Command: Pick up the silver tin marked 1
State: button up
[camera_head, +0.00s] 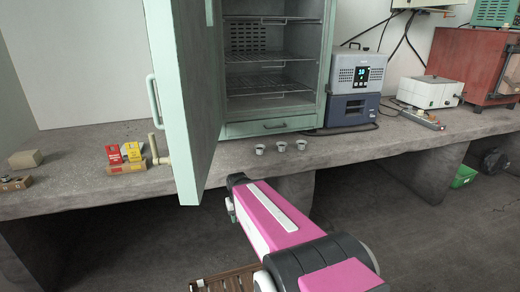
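Three small silver tins stand in a row near the front edge of the bench, below the open cabinet: a left tin (260,149), a middle tin (281,146) and a right tin (301,145). They are too small here for any number to be read, so I cannot tell which is marked 1. My pink arm reaches up from the lower right. My gripper (231,208) is at its far end, in front of the bench and lower left of the tins in the picture, apart from them. Its fingers are not clear.
The cabinet's green door (185,100) swings open left of the tins, over the bench edge. Red and yellow boxes (132,151) sit farther left. A grey-blue device (352,85) stands to the right. The concrete bench (400,145) is clear right of the tins.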

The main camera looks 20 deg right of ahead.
aim_at(282, 147)
jog(key=i+l+u, duration=0.1)
jog(key=l+u, duration=0.5)
jog(key=l, duration=0.15)
jog(key=l+u, duration=0.25)
jog(key=l, duration=0.3)
jog(key=k+l+u, duration=0.25)
jog(key=l, duration=0.3)
jog(key=i+l, duration=0.05)
jog(key=i, duration=0.05)
